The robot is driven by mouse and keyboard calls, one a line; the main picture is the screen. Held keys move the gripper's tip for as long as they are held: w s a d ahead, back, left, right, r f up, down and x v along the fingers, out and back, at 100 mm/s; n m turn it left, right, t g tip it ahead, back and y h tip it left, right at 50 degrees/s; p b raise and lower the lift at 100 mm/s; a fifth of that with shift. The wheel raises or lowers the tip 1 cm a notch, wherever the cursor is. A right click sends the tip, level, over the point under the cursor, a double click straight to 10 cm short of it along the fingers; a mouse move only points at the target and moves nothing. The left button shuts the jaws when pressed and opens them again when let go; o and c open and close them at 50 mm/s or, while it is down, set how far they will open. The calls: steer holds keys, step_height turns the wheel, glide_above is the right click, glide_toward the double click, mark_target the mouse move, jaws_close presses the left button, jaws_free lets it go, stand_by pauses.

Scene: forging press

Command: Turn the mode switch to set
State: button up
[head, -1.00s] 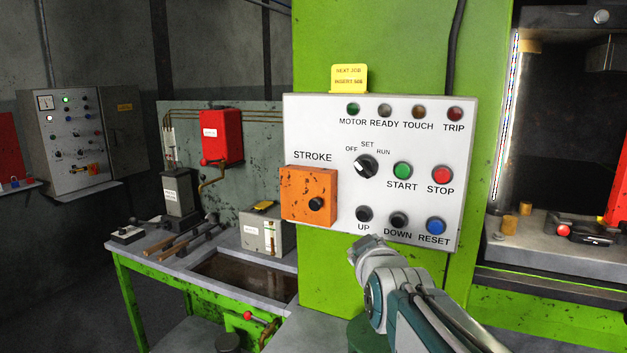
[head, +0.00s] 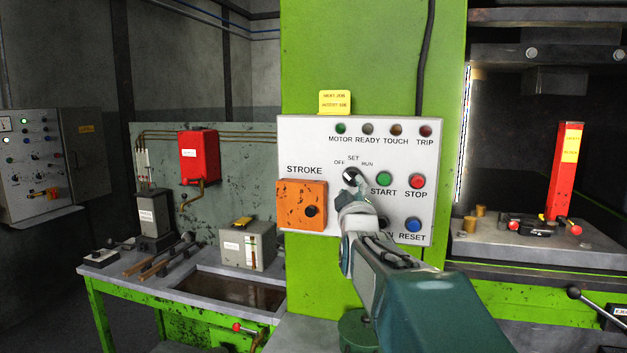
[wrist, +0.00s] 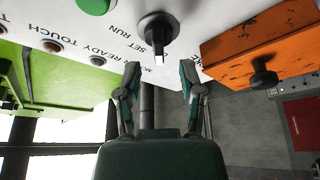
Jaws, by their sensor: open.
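The mode switch (head: 350,176) is a black knob with a white mark on the white control panel (head: 300,140), under the labels OFF, SET and RUN. In the upside-down wrist view the knob (wrist: 157,32) stands out from the panel with its white end toward me. The OFF label is hidden there, and I cannot tell surely which label the knob points at. My gripper (wrist: 160,78) is open and empty; its two fingers are spread on either side of the knob's line, short of it. In the head view my gripper (head: 357,192) overlaps the knob's lower right.
An orange STROKE box (head: 302,207) sticks out left of the switch. The green START button (head: 384,179) and red STOP button (head: 417,181) are close on the right. My arm hides the UP button and most of DOWN. A yellow tag (head: 335,102) stands on the panel's top.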

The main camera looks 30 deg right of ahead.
mark_target(350, 181)
steer(key=x, duration=0.4)
steer(key=shift+w+a, duration=0.15)
steer(key=shift+d, duration=0.55)
steer(key=shift+a, duration=0.25)
jaws_close()
steer(key=shift+w, duration=0.1)
steer(key=m+h, duration=0.2)
steer(key=m, duration=0.2)
steer(key=shift+m, duration=0.3)
steer(key=m+g+h, duration=0.1)
steer(key=m, duration=0.2)
steer(key=m+g+h, duration=0.2)
steer(key=m, duration=0.2)
steer(key=shift+m, duration=0.3)
